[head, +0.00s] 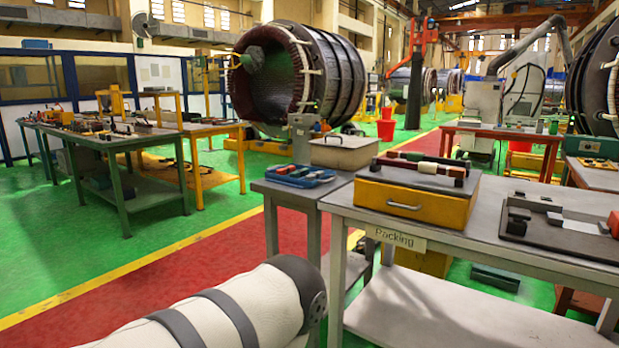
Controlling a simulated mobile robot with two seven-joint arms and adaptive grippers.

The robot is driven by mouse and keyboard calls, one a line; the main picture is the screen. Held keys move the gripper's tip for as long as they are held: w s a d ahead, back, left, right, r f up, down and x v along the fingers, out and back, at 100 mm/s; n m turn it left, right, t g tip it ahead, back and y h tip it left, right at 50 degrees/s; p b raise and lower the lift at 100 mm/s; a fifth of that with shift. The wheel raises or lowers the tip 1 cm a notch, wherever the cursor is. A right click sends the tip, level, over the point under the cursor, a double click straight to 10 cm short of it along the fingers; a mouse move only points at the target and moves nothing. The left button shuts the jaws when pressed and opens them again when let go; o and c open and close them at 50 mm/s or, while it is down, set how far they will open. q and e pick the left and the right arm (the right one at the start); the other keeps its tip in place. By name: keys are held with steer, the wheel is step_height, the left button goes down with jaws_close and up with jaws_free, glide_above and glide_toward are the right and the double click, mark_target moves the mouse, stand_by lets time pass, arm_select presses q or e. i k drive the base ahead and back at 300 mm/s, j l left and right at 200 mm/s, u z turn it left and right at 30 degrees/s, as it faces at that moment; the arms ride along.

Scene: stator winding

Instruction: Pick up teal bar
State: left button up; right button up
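I cannot clearly single out a teal bar. Several small bars, red, pale and bluish, lie in a blue tray (270,178) on the grey side table; at this size I cannot tell if one is teal. A white arm link of mine with dark bands crosses the bottom left. Neither of my grippers is in view.
The packing table (490,240) carries the yellow drawer box (405,207) and a dark fixture plate (560,240). A cluttered green bench (122,160) is at left. Red and green floor lies open between.

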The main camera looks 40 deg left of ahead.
mark_target(299, 173)
steer(key=i+j+z, duration=0.25)
steer(key=j+z, duration=0.15)
steer(key=j, duration=1.6)
steer(key=j+z, duration=0.45)
steer(key=j, duration=1.5)
